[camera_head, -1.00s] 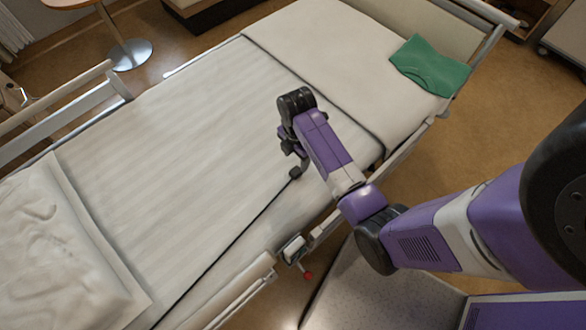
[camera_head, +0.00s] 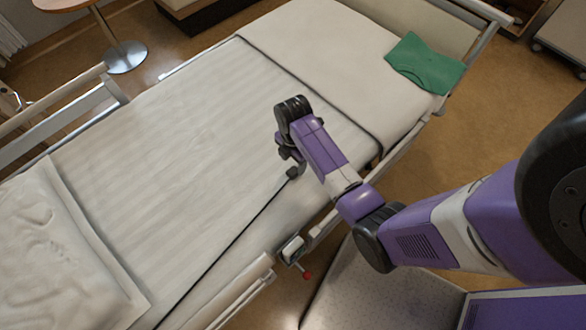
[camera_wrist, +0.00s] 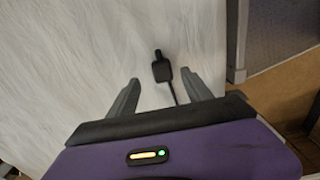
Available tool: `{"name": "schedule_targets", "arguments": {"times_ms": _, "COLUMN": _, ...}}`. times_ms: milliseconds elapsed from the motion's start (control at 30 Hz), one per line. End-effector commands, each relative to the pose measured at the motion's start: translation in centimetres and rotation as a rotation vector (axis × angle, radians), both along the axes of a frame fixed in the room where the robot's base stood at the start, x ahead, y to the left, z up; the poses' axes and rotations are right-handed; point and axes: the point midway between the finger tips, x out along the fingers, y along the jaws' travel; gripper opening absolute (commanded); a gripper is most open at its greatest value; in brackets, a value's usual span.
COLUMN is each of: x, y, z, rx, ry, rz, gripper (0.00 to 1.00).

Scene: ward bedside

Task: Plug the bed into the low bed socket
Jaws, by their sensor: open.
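The bed's black plug (camera_head: 292,172) lies on the pale bed sheet, towards the near side. Its dark cable (camera_head: 232,242) runs down-left across the bed. In the wrist view the plug (camera_wrist: 161,70) lies just beyond and between the fingertips, with its cable trailing back between the fingers. My gripper (camera_wrist: 160,79) is open and empty over the sheet; I cannot tell its exact height. In the head view my wrist (camera_head: 294,115) hides most of the fingers. I cannot make out the low bed socket in either view.
The bed (camera_head: 170,150) fills the middle, with a pillow (camera_head: 60,260) at lower left and a green cloth (camera_head: 426,64) at the far right end. A round table (camera_head: 124,56) stands at upper left.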

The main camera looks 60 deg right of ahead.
Motion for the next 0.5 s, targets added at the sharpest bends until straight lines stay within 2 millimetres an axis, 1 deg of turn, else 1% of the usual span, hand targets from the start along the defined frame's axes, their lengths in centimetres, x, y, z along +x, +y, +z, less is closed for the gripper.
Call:
{"name": "schedule_targets", "arguments": {"times_ms": 67, "x": -0.2, "y": 0.0, "z": -0.7, "rx": 0.002, "ry": 0.003, "rz": 0.000, "gripper": 0.58}}
{"name": "schedule_targets", "arguments": {"times_ms": 300, "x": -0.4, "y": 0.1, "z": -4.1, "rx": 0.002, "ry": 0.003, "rz": -0.001, "gripper": 0.58}}
{"name": "schedule_targets", "arguments": {"times_ms": 400, "x": -0.4, "y": 0.1, "z": -4.9, "rx": 0.001, "ry": 0.002, "rz": 0.000, "gripper": 0.58}}
{"name": "schedule_targets", "arguments": {"times_ms": 500, "x": -0.3, "y": 0.0, "z": -5.1, "rx": 0.000, "ry": 0.000, "rz": 0.000, "gripper": 0.58}}
